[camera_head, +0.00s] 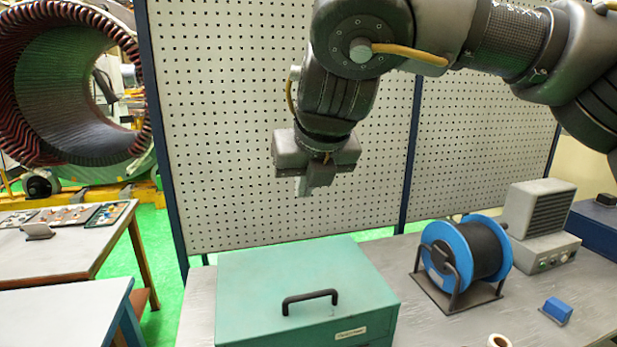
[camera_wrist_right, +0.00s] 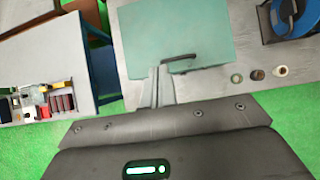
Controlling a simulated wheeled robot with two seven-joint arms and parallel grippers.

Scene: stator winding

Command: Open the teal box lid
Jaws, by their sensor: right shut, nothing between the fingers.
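The teal box (camera_head: 300,290) stands on the workbench with its lid shut. A black handle (camera_head: 310,297) is on the lid near the front edge. In the right wrist view the teal lid (camera_wrist_right: 170,35) and its handle (camera_wrist_right: 180,59) lie beyond my fingers. My right gripper (camera_head: 303,187) hangs above and behind the box, well clear of it, with its fingers together and empty. The closed fingers also show in the right wrist view (camera_wrist_right: 158,80). My left gripper is not in view.
A pegboard (camera_head: 270,120) stands behind the bench. A side table (camera_head: 60,250) is at left.

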